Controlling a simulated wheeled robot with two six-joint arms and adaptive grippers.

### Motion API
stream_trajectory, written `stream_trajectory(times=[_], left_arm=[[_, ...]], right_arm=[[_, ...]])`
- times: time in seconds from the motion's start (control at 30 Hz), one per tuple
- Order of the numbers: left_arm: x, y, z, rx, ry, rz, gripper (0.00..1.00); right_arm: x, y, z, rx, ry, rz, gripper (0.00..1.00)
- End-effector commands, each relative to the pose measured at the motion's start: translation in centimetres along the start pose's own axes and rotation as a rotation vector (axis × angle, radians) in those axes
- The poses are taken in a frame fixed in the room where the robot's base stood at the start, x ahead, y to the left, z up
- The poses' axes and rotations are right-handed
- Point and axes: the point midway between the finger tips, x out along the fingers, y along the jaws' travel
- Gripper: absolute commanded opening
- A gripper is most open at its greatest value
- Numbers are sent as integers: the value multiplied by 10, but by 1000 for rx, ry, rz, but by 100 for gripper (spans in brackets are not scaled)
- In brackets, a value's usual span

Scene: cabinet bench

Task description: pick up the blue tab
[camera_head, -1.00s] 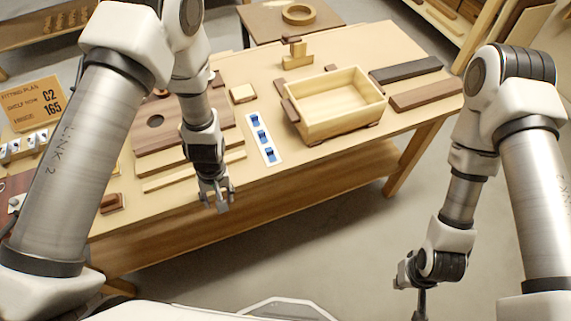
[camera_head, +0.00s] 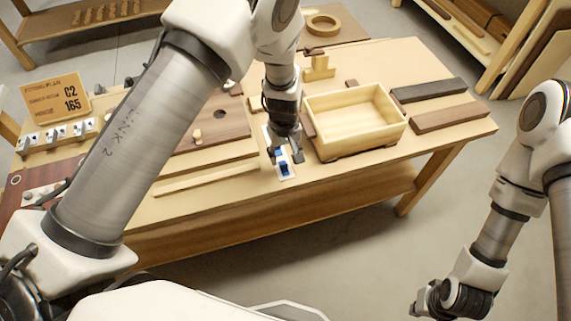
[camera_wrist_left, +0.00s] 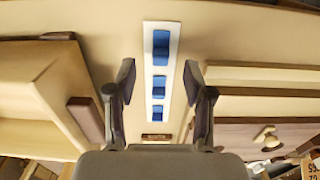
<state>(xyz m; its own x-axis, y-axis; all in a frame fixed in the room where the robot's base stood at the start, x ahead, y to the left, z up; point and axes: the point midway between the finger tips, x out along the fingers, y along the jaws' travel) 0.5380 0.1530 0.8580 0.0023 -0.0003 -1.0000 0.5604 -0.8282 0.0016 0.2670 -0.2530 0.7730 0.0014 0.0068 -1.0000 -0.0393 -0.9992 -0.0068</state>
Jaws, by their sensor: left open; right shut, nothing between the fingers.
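A white strip (camera_wrist_left: 171,60) with three blue tabs lies on the bench. In the left wrist view, a large blue tab (camera_wrist_left: 160,47) is at the top, with a middle tab (camera_wrist_left: 159,85) and a lower tab (camera_wrist_left: 157,112) below it. In the head view, the front blue tab (camera_head: 284,168) shows; my gripper partly hides the strip behind it. My left gripper (camera_head: 287,148) is open above the strip, its fingers on either side of it in the wrist view and nothing between them. My right gripper (camera_head: 425,303) is shut and empty, low at the right, away from the bench.
A wooden box (camera_head: 355,148) stands close right of the strip. A board (camera_head: 210,130) with a hole and a narrow batten (camera_head: 205,181) lie left of it. Dark planks (camera_head: 428,89) lie at the right. The floor before the bench is clear.

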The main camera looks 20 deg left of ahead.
Motion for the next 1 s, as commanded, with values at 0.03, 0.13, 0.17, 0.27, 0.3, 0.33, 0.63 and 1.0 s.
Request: stream_trajectory(times=[0.03,0.13,0.17,0.27,0.3,0.33,0.63,1.0], left_arm=[[5,-1,1,-1,-4,-2,52],[26,-2,0,-1,-4,-1,52],[31,-2,0,0,-3,-1,52],[41,-2,-1,1,-1,0,52],[42,-2,-1,0,0,0,52],[42,-2,-1,0,0,0,52],[42,-2,-1,1,0,0,16],[42,-2,-1,1,0,0,12]], right_arm=[[-8,0,0,0,0,0,0],[-14,0,0,0,1,0,0],[-14,0,0,0,1,0,0],[-14,0,0,0,1,0,0],[-14,0,0,0,1,0,0],[-14,0,0,0,1,0,0],[-13,0,0,0,0,0,0],[-14,0,0,0,1,0,0]])
